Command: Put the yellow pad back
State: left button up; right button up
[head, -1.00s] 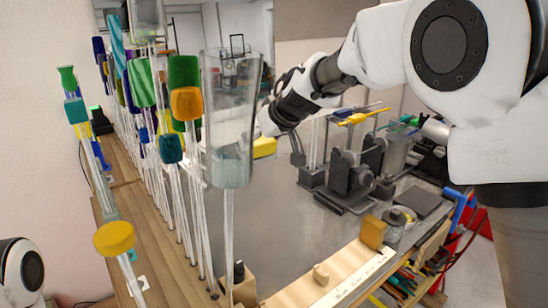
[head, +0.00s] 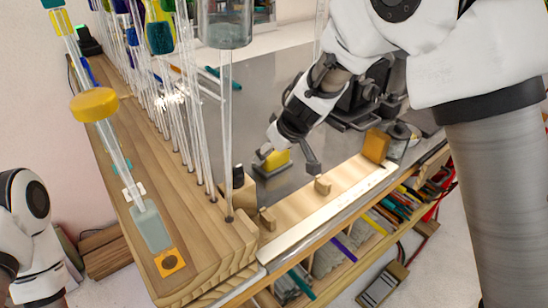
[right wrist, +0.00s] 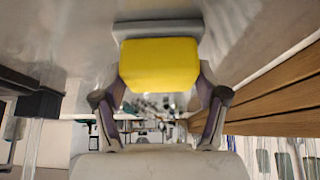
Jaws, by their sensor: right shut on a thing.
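The yellow pad (head: 277,159) is held by my right gripper (head: 290,162), low over the grey worktop near the wooden strip. In the right wrist view the yellow pad (right wrist: 158,65) sits between the two fingers (right wrist: 158,98), with a grey flat piece (right wrist: 157,28) along its far side. A dark grey flat piece (head: 268,172) also shows just under the pad in the head view. I cannot tell whether the pad touches it. My left gripper is out of view; only part of my left arm shows at the lower left.
A wooden rack (head: 205,245) with several tall glass rods stands on the left, close to the pad. A pale wooden strip (head: 325,200) with small wooden supports runs along the front edge. An amber block (head: 376,145) stands at its far end. Dark equipment stands behind.

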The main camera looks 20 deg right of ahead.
jog(key=o, duration=1)
jog(key=shift+w, duration=0.1)
jog(key=p+v, duration=0.6)
jog(key=v, duration=0.6)
